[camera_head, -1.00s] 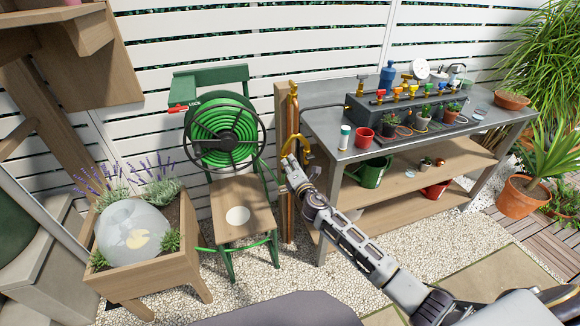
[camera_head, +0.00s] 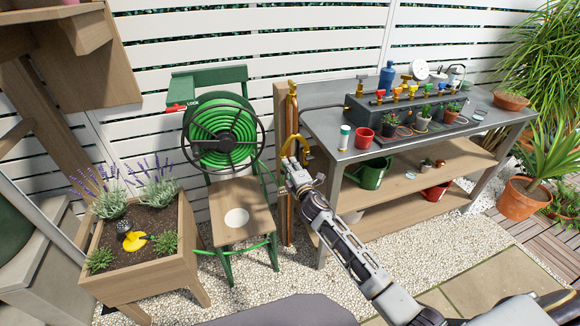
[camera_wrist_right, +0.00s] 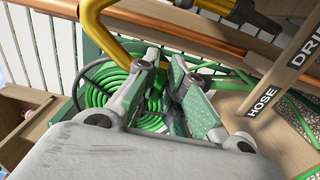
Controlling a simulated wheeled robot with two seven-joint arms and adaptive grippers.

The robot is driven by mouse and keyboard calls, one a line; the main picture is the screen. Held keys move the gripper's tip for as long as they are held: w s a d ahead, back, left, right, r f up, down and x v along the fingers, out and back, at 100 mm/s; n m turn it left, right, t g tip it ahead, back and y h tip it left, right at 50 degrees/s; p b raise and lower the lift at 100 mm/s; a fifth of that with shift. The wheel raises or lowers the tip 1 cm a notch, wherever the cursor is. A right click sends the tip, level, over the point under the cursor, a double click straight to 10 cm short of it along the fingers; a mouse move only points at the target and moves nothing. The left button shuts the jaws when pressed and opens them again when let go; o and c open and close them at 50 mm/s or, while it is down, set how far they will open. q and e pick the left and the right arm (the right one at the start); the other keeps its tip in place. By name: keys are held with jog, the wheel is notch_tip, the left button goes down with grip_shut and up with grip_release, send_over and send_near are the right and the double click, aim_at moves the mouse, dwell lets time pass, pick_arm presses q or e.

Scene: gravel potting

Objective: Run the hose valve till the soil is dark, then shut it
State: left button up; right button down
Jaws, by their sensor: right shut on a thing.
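My right gripper (camera_head: 294,172) is at the gold-coloured valve fitting (camera_head: 298,146) on the copper pipes beside the hose reel. In the wrist view my right gripper (camera_wrist_right: 168,80) has its fingers close together, just under the curved gold pipe (camera_wrist_right: 135,47); the held part, apparently the hose valve's handle, is mostly hidden by the fingers. A label reading HOSE (camera_wrist_right: 263,101) is right of them. The soil (camera_head: 150,221) in the wooden planter looks dark brown. A small grey sprinkler head (camera_head: 123,226) stands in it, with no water showing. My left gripper is out of view.
The green hose reel (camera_head: 222,139) with a red LOCK lever stands left of the pipes. A yellow duck (camera_head: 134,241) sits in the planter. A metal bench (camera_head: 345,129) with pots and small coloured taps is close on the right. Gravel (camera_head: 330,275) lies below.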

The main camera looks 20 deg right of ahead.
jog(key=shift+d, duration=0.1)
jog(key=c, duration=1.5)
grip_release()
jog(key=s, duration=1.2)
jog(key=shift+d, duration=0.15)
